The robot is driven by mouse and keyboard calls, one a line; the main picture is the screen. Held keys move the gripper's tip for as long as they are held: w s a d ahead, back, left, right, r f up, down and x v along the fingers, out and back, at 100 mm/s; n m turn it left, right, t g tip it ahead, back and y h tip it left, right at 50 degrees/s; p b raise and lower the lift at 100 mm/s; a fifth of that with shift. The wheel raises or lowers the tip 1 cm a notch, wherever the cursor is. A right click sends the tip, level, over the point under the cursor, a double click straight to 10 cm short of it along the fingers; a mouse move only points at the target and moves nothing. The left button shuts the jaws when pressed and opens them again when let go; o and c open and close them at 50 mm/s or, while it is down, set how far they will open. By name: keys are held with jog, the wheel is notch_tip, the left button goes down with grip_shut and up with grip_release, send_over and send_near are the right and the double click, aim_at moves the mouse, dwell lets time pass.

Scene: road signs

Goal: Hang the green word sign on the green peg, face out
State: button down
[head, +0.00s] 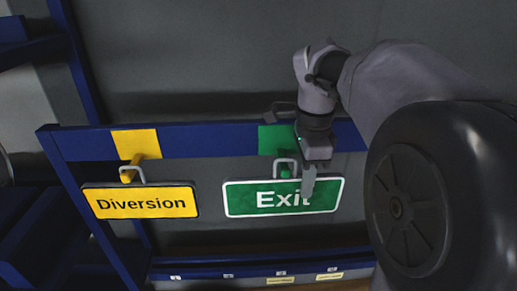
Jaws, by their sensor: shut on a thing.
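The green word sign (250,202) reads "Exit" in white and faces me, upright and almost level. Its light grey handle loop (286,160) stands at the green peg (285,172), which shows within the loop. I cannot tell whether the loop rests on the peg. The peg sits below a green patch (270,139) on the blue rail. My gripper (308,186) comes down from above, right of the loop, and is shut on the sign. One finger lies in front of its face and covers part of the "i" and "t".
A yellow "Diversion" sign (140,212) hangs by its loop from a yellow peg (128,176) to the left. The blue rail (205,140) runs across behind both. A lower blue shelf edge (210,272) carries small labels. A gap separates the two signs.

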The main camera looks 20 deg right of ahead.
jog(key=shift+w+d, duration=0.2)
jog(key=shift+w, duration=0.5)
jog(key=shift+w+f, duration=0.15)
jog(key=shift+f+b, duration=0.65)
jog(key=shift+f, duration=0.1)
jog(key=c, duration=1.3)
grip_release()
notch_tip(320, 180, up, 18)
jog(key=p, duration=0.4)
jog(key=shift+f+p, duration=0.25)
jog(key=shift+p, duration=0.15)
